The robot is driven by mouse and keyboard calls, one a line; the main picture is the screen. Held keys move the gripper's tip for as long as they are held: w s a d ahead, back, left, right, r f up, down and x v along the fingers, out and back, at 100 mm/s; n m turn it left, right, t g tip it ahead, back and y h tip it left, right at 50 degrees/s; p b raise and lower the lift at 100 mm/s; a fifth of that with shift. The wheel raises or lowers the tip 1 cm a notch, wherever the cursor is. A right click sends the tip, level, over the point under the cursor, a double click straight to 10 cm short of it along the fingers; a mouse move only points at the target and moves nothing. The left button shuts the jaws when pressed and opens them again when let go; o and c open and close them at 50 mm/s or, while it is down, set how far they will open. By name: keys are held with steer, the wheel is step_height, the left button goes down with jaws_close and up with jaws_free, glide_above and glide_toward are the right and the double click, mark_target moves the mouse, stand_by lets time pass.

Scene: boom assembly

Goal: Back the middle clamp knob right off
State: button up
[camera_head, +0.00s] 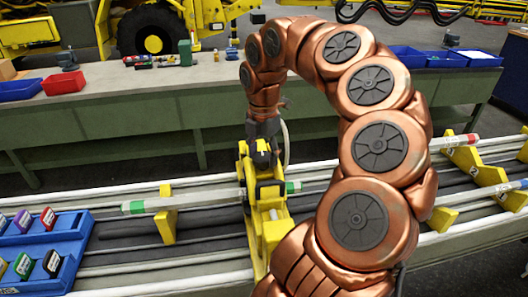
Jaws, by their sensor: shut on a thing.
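My gripper (263,143) is at the top of the yellow middle clamp (271,228), near the picture's centre. It points down and is shut on the clamp's knob, which the fingers and wrist mostly hide. I cannot tell how far the knob is turned. The clamp stands across a pale boom tube (200,201) with green bands, which runs left to right through it. My copper arm hides part of the tube and rails right of the clamp.
A blue tray (88,235) with coloured labelled pieces is at the lower left. Yellow supports (167,214) stand along the rails, with several more at right. Behind is a long bench (190,77) with red and blue bins. A yellow machine stands beyond it.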

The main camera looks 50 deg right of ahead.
mark_target(263, 156)
steer(key=shift+a+f+n, duration=0.1)
steer(key=shift+n, duration=0.3)
steer(key=o, duration=1.2)
steer(key=shift+c, duration=0.2)
steer(key=shift+r, duration=0.5)
step_height(263, 156, up, 11)
steer(key=shift+r, duration=0.1)
